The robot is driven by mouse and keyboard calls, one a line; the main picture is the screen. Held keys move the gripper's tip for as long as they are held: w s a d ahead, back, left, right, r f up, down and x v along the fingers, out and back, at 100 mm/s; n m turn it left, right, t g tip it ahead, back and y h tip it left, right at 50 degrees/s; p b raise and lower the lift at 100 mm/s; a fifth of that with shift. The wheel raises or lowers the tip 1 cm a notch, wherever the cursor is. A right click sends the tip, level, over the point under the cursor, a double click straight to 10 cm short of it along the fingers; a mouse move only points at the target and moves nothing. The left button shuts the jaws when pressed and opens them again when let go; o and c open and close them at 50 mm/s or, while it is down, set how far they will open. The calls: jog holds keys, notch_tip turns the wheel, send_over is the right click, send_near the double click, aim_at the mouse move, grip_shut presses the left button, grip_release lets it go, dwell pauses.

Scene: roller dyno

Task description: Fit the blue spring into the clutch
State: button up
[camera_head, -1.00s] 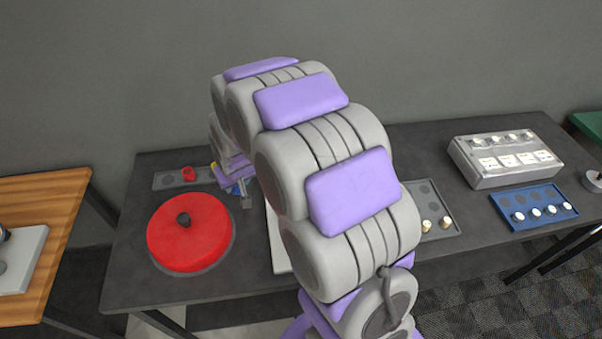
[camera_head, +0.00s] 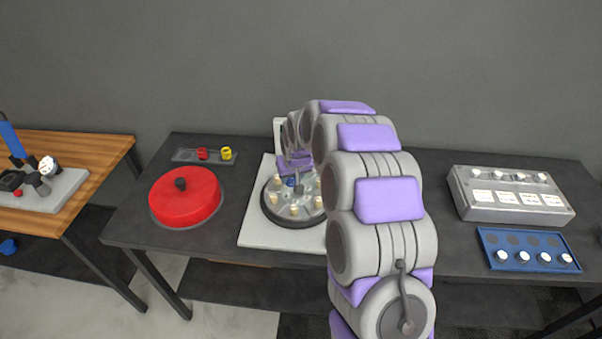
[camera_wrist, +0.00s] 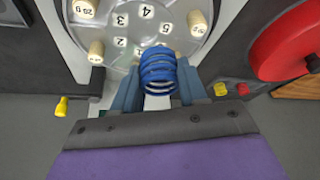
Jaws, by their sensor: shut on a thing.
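The blue spring (camera_wrist: 158,68) is held between the two fingers of my gripper (camera_wrist: 157,88) in the wrist view. My gripper (camera_head: 299,187) is shut on it, and a bit of blue spring (camera_head: 291,182) shows in the head view. The clutch (camera_head: 293,219) is a round grey disc with several pale cylinders around its rim, on a white board. In the wrist view the clutch (camera_wrist: 130,50) shows printed numbers, and the spring overlaps its near part. I cannot tell whether the spring touches the clutch. My arm hides its right side in the head view.
A grey tray (camera_head: 188,157) at the back left holds a red spring (camera_head: 202,154) and a yellow one (camera_head: 227,153). A red round cover (camera_head: 186,197) lies left of the clutch. A grey box (camera_head: 510,199) and blue tray (camera_head: 530,242) with white-topped pegs stand at right.

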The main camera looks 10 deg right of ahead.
jog(key=shift+w+d+f+b, duration=0.5)
jog(key=shift+w+d+f, duration=1.05)
jog(key=shift+d, duration=0.15)
jog(key=a+f, duration=0.1)
jog(key=f, duration=0.1)
jog(key=a+f, duration=0.1)
jog(key=f, duration=0.1)
jog(key=shift+a+b, duration=0.15)
jog(key=shift+b, duration=0.2)
jog(key=shift+d+f, duration=0.1)
jog(key=shift+d, duration=0.8)
jog(key=shift+s+a, duration=0.1)
jog(key=shift+a, duration=0.95)
jog(key=shift+d+f, duration=0.1)
jog(key=shift+d, duration=1)
jog(key=shift+a, duration=0.25)
